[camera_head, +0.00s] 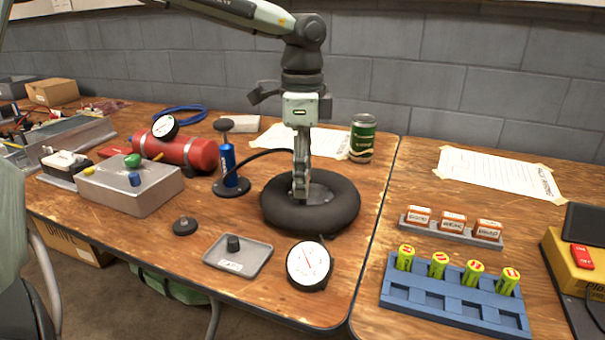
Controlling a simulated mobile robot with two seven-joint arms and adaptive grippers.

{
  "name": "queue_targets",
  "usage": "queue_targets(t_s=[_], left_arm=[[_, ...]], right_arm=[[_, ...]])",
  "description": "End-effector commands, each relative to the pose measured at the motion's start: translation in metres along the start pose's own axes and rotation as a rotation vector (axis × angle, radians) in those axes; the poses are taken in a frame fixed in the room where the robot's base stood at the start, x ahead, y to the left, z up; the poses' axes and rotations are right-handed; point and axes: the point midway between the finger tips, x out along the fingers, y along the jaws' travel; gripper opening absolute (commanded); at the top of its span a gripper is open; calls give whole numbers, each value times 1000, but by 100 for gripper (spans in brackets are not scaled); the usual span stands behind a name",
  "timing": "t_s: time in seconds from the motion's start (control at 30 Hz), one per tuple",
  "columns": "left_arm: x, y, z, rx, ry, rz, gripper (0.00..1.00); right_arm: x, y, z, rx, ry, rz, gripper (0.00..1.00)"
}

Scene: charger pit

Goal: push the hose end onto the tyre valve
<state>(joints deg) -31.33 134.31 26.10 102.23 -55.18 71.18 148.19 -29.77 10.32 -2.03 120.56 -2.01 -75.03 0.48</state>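The black tyre (335,207) lies flat on the wooden table. My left gripper (301,192) points straight down over the left part of the tyre. Its fingers are close together and look shut on the hose end, which they hide. The black hose (262,155) arches from the blue pump (229,165) to the fingers. The tyre valve is not visible behind the fingers, so I cannot tell whether the hose end touches it. My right gripper is not in view.
A gauge (308,265) and a grey tray (238,256) are in front of the tyre. A green can (362,138) stands behind it. A red cylinder (190,153) and a grey box (130,185) are left. A blue battery rack (450,300) is right, past the table seam.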

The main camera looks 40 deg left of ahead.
Motion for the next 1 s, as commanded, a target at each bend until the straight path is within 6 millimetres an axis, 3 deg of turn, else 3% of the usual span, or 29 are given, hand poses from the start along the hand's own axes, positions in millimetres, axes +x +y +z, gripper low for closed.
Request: queue_targets(t_s=[0.2, 0.33, 0.73, 1.0], left_arm=[[-1, 0, 0, 0, 0, 0, 43], [-11, -1, 0, 0, 1, -4, 43], [-91, -1, 0, -1, 0, -5, 43], [-119, 0, 0, 0, -1, 0, 43]], right_arm=[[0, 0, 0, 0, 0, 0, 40], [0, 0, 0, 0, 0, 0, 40], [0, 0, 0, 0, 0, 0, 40], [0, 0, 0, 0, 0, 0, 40]])
